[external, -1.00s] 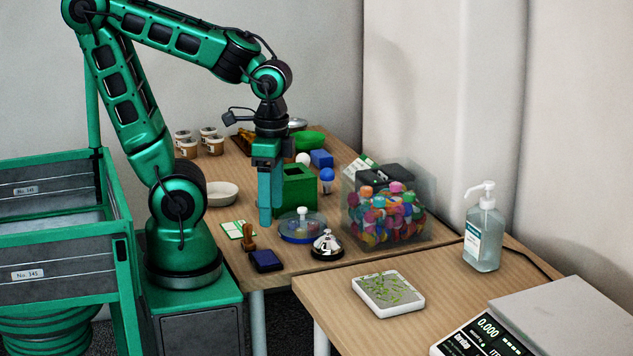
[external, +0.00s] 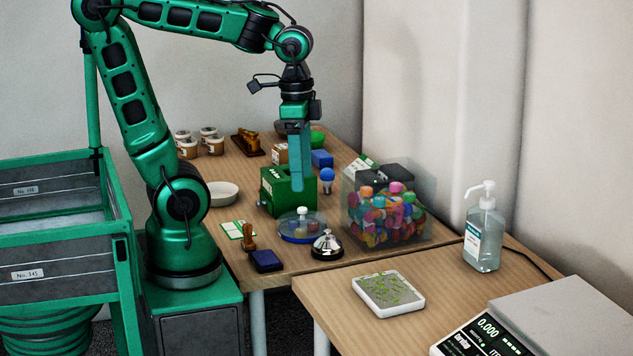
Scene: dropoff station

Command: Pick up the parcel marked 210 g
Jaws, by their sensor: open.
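No 210 g marking is readable in the external view, so I cannot tell which thing is the marked parcel. A small brown box (external: 280,153), partly hidden behind the green box, and a blue block (external: 321,159) stand toward the back of the table. My gripper (external: 299,187) is open and points down, its teal fingers overlapping the right part of the green box (external: 277,193) in the picture. Its depth relative to that box is unclear. Nothing shows between the fingers.
A round blue dish (external: 296,237), a bell (external: 327,246) and a stamp pad (external: 266,260) are in front. A white bowl (external: 222,193) and several cups (external: 188,148) are left. A scale (external: 482,330) is front right.

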